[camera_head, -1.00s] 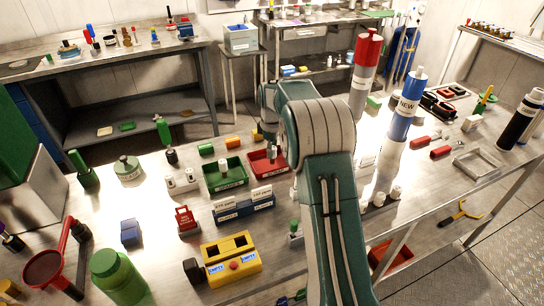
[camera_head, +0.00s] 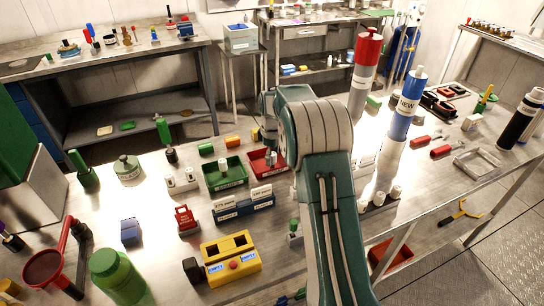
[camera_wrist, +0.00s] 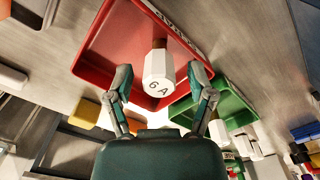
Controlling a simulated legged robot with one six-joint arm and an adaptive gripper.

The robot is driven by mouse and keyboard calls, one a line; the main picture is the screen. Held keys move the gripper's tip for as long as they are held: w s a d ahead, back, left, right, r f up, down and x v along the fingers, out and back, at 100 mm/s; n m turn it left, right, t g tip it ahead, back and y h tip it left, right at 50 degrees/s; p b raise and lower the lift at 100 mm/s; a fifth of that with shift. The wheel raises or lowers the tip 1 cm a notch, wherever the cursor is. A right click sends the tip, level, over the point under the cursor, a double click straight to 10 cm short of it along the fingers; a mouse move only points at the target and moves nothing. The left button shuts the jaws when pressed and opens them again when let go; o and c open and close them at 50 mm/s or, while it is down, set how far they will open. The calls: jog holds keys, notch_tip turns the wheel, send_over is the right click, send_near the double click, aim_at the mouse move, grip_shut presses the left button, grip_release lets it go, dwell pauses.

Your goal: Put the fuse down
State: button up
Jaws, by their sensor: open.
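A white fuse (camera_wrist: 157,71) marked "6 A", with a brown-gold end, is in the red tray (camera_wrist: 100,61) in the wrist view. My gripper (camera_wrist: 160,78) is open, with one finger on each side of the fuse and gaps between. Whether the fuse stands fully on the tray floor is hard to tell. In the head view, my arm partly hides the gripper and this fuse.
A green tray (camera_head: 241,178) with another white fuse (camera_head: 223,166) stands left of the red tray. A blue labelled holder (camera_head: 230,213) and a yellow box (camera_head: 248,266) are nearer. A tall blue-and-white cylinder (camera_head: 404,110) stands to the right.

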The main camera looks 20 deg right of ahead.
notch_tip(320, 180, up, 11)
jog(key=s+a+r+m+t, duration=0.1)
jog(key=s+a+r+m, duration=0.1)
jog(key=s+a+r, duration=0.4)
jog(key=s+a+r+m+t, duration=0.25)
jog(key=s+r, duration=0.35)
jog(key=s, duration=0.6)
jog(key=s+a+f+m+t, duration=0.1)
jog(key=s+a+f+m, duration=0.1)
jog(key=s, duration=0.7)
jog(key=s+a+f+m+t, duration=0.1)
jog(key=s+a+f+m, duration=0.1)
jog(key=s, duration=0.6)
jog(key=shift+s+a+f, duration=0.2)
jog(key=shift+s+f, duration=0.2)
jog(key=shift+f, duration=0.05)
jog(key=shift+m, duration=0.25)
